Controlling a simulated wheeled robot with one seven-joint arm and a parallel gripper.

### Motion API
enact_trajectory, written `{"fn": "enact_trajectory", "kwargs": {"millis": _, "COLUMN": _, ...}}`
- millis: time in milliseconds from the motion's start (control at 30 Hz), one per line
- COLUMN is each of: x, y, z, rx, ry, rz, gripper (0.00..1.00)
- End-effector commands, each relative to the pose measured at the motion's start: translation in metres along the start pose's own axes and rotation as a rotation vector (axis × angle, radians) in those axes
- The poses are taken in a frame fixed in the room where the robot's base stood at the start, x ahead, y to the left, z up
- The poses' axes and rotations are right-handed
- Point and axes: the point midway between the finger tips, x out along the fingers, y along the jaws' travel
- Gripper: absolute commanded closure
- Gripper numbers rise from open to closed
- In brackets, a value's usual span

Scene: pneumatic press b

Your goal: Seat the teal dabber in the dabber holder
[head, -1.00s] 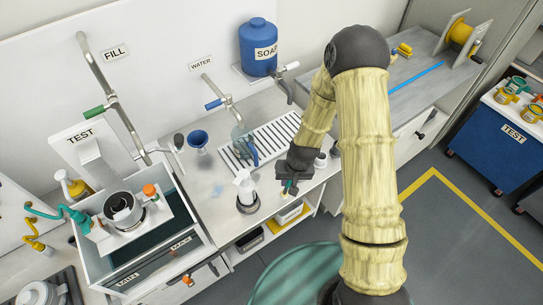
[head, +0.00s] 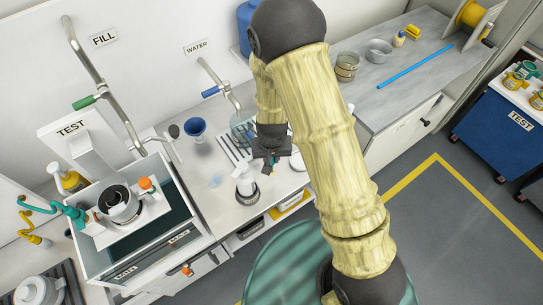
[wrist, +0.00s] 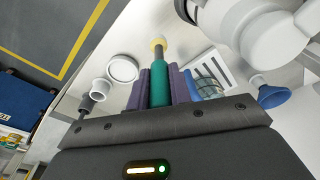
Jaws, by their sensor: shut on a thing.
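My gripper (wrist: 158,88) is shut on the teal dabber (wrist: 158,85), whose green body sits between the purple fingers. I cannot tell whether either is the dabber holder.
The blue funnel (head: 195,129), the clear vessel (head: 242,130) under the water tap and the drain grid (head: 232,150) lie behind and left. The open white basin (head: 190,235) is at the left. The counter's front edge is close to my gripper.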

Motion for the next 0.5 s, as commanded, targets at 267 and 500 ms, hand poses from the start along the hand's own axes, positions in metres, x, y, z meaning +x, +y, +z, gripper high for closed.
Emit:
{"fn": "enact_trajectory", "kwargs": {"millis": 267, "x": 0.003, "y": 0.016, "z": -0.009, "rx": 0.005, "ry": 0.001, "rz": 0.000, "gripper": 1.00}}
{"fn": "enact_trajectory", "kwargs": {"millis": 500, "x": 0.005, "y": 0.035, "z": -0.019, "rx": 0.005, "ry": 0.001, "rz": 0.000, "gripper": 1.00}}
